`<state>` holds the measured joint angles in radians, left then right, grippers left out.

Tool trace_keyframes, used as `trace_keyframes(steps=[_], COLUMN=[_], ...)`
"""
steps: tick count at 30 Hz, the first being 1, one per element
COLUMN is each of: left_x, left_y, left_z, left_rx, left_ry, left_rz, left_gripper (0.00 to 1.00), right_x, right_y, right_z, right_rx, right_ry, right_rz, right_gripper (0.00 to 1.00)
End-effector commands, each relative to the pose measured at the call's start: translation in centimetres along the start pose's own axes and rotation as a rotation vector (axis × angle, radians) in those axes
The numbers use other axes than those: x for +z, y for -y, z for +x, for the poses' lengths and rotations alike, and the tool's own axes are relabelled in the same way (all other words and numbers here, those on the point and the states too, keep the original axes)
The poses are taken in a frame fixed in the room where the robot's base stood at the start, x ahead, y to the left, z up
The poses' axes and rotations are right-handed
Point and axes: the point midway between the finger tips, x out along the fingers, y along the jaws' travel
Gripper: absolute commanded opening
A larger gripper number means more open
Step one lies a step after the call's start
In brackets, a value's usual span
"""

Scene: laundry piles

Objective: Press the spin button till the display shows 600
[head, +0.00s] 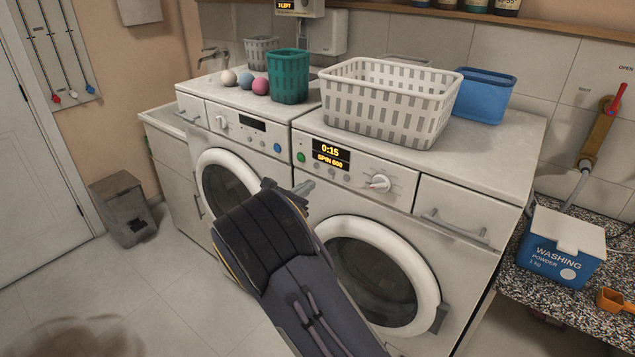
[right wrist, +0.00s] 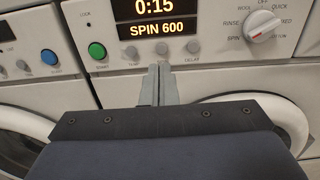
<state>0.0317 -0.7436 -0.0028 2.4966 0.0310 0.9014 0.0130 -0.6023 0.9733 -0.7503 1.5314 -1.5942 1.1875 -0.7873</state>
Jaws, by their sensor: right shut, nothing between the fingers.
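The right-hand washing machine (head: 460,262) has a lit display (head: 331,155) that reads 0:15 above SPIN 600; it is clearest in the right wrist view (right wrist: 162,18). A row of grey buttons sits under it: one marked TEMP (right wrist: 134,50), a middle one (right wrist: 162,47) whose label is hidden by my fingers, and one marked DELAY (right wrist: 193,46). My right gripper (head: 305,187) is shut and empty. In the right wrist view its fingertips (right wrist: 158,66) are just below the middle button; I cannot tell whether they touch the panel. My left gripper is out of view.
A green start button (right wrist: 97,50) is left of the grey buttons, and a white dial (head: 377,183) is right. A second washer (head: 222,147) adjoins on the left. A white basket (head: 385,100) stands on top. A washing powder box (head: 562,247) is at right.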

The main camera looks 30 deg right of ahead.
Motion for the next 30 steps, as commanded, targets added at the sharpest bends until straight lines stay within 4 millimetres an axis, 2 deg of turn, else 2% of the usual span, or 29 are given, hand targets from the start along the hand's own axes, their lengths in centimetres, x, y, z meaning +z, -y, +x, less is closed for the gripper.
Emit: trace_keyframes(steps=[3, 10, 15, 30], left_x=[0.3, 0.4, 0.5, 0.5], left_y=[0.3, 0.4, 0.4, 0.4], left_z=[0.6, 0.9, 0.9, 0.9], left_rx=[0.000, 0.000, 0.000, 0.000], left_ry=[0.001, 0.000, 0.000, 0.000], left_rz=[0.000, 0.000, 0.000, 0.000], left_gripper=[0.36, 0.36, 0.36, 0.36], right_x=[-0.3, -0.2, -0.2, -0.2], right_y=[0.0, 0.0, 0.1, 0.0], right_z=[-2.7, -5.8, -6.5, -6.5], right_rx=[0.000, -0.001, -0.003, -0.002], right_ry=[-0.001, -0.003, -0.002, -0.002], right_rz=[-0.002, -0.001, -0.002, -0.002], right_gripper=[0.00, 0.00, 0.00, 0.00])
